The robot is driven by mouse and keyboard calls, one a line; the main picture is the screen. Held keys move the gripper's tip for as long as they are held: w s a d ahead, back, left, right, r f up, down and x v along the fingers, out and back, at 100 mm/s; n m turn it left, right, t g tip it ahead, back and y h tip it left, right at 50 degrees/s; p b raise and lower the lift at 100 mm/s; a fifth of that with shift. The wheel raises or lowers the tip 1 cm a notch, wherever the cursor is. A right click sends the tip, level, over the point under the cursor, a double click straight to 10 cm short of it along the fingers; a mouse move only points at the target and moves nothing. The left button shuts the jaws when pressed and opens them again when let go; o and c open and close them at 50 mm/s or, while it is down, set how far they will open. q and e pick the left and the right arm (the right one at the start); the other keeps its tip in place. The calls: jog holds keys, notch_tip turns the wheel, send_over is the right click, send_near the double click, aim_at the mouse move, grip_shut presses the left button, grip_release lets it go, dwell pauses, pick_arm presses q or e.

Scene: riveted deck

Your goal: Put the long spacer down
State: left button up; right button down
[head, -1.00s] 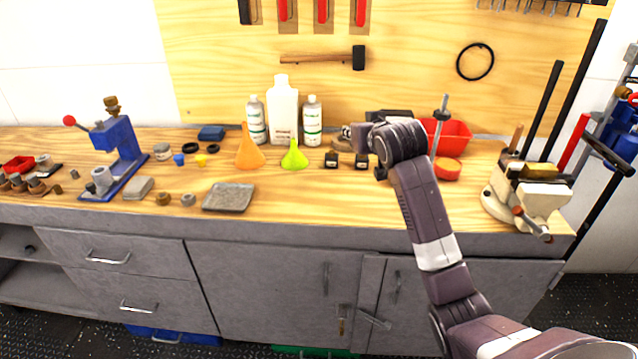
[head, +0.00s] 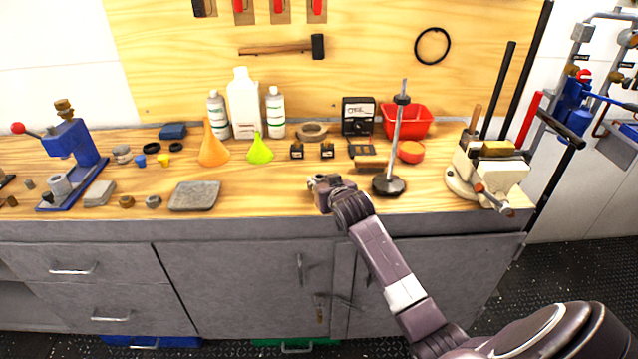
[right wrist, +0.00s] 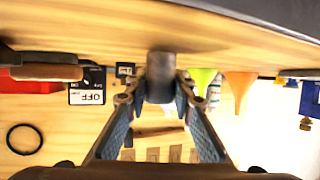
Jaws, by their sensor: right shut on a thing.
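The long spacer is a dark grey cylinder (right wrist: 160,78) between the fingertips of my right gripper in the right wrist view. My right gripper (right wrist: 158,92) is shut on it. In the head view this gripper (head: 320,187) is low over the front part of the wooden bench top (head: 255,197), left of the stand with the upright rod. The spacer is not clearly visible there. The wrist view is upside down, and the spacer's far end is near the bench surface; I cannot tell whether it touches. My left gripper is not in view.
The rod stand (head: 390,186) is close right of my right gripper. A wooden-handled thing (head: 371,163) lies behind it. A grey tray (head: 194,196) lies farther left, with bare bench between. A vise (head: 488,170) and red bin (head: 408,120) are to the right.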

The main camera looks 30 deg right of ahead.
jog(key=shift+f, duration=0.25)
jog(key=c, duration=1.7)
grip_release()
jog(key=shift+o, duration=0.2)
jog(key=shift+s, duration=0.1)
jog(key=v, duration=1.1)
jog(key=shift+s+r, duration=0.15)
jog(key=shift+s, duration=0.2)
jog(key=shift+a, duration=0.1)
